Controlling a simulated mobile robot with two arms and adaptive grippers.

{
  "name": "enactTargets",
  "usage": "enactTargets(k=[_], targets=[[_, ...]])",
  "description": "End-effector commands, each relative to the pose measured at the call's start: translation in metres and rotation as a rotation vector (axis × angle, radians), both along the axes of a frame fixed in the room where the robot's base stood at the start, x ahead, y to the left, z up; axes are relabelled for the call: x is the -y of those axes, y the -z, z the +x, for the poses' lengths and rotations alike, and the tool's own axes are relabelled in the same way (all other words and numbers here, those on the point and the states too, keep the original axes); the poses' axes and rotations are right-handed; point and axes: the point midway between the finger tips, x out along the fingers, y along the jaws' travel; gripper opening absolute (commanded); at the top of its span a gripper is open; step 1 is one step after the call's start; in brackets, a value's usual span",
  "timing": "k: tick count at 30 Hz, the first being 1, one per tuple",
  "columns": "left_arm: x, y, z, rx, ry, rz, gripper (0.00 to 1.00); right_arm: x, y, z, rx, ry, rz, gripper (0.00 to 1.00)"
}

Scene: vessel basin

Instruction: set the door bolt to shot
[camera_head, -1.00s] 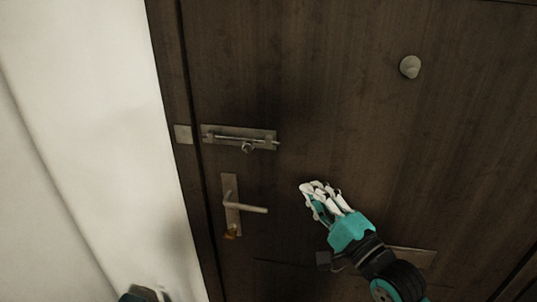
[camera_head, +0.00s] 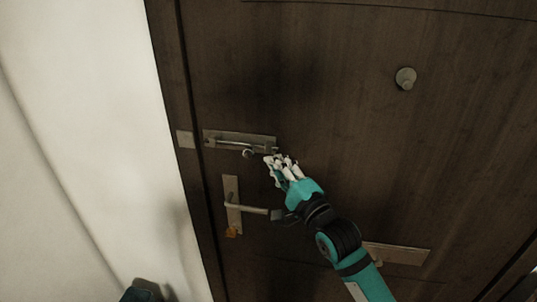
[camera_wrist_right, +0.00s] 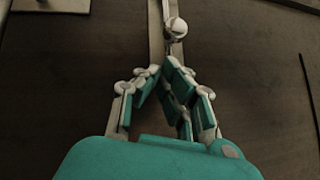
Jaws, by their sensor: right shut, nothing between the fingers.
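The door bolt (camera_head: 238,140) is a metal plate with a sliding rod and a small round knob (camera_head: 248,153), near the left edge of the dark wooden door. A separate keeper plate (camera_head: 186,139) sits on the frame to its left. My right gripper (camera_head: 270,160) is shut and empty, just right of the knob and near the bolt's right end. In the right wrist view the knob (camera_wrist_right: 177,27) shows just beyond the shut fingertips (camera_wrist_right: 168,62); whether they touch cannot be told. My left gripper is not seen.
A lever handle (camera_head: 245,208) on its plate is below the bolt, close to my right wrist, with a brass-coloured piece (camera_head: 231,232) under it. A round knob (camera_head: 406,78) is at the upper right, a mail-slot plate (camera_head: 397,253) at the lower right. A white wall (camera_head: 80,120) is left.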

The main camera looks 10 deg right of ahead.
Motion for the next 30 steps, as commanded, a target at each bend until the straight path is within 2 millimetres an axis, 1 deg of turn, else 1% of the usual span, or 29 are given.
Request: enactTargets(k=[1,6,17,19,27,30], targets=[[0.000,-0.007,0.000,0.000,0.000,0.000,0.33,-0.006,-0.006,0.003,0.000,0.001,0.002,0.00],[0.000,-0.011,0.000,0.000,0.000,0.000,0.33,-0.016,-0.006,0.007,0.000,0.001,-0.001,0.00],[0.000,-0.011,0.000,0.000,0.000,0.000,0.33,-0.017,-0.005,0.007,0.000,0.001,-0.001,0.00],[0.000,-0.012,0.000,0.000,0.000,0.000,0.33,-0.021,-0.005,0.009,0.000,0.002,0.002,0.00],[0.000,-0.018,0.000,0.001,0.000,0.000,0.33,-0.061,-0.006,0.026,-0.002,0.001,0.007,0.00],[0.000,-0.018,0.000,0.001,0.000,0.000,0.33,-0.068,-0.006,0.029,0.000,0.002,0.004,0.00]])
